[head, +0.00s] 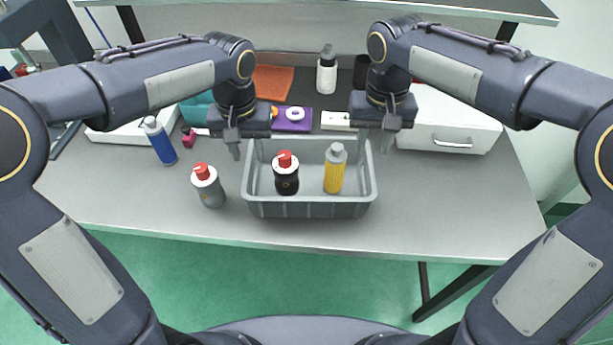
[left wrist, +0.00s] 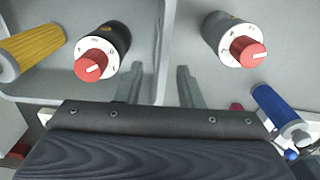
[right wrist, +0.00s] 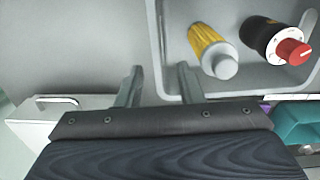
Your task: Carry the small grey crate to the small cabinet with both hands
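The small grey crate (head: 310,208) stands on the table near its front edge. It holds a black bottle with a red cap (head: 287,178) and a yellow bottle with a grey cap (head: 334,172), both upright. My left gripper (head: 238,148) is at the crate's left side, its fingers apart; in the left wrist view the crate wall (left wrist: 164,50) runs up between the fingertips. My right gripper (head: 377,145) is at the right side, fingers apart, with the crate wall (right wrist: 155,45) between or close to its fingertips. Whether any finger touches the wall is unclear. The small cabinet (head: 445,125) is white with a handle, at the right rear.
A grey bottle with a red cap (head: 208,187) stands close to the crate's left. A blue bottle (head: 160,142) is further left. The table's right front (head: 450,200) is clear.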

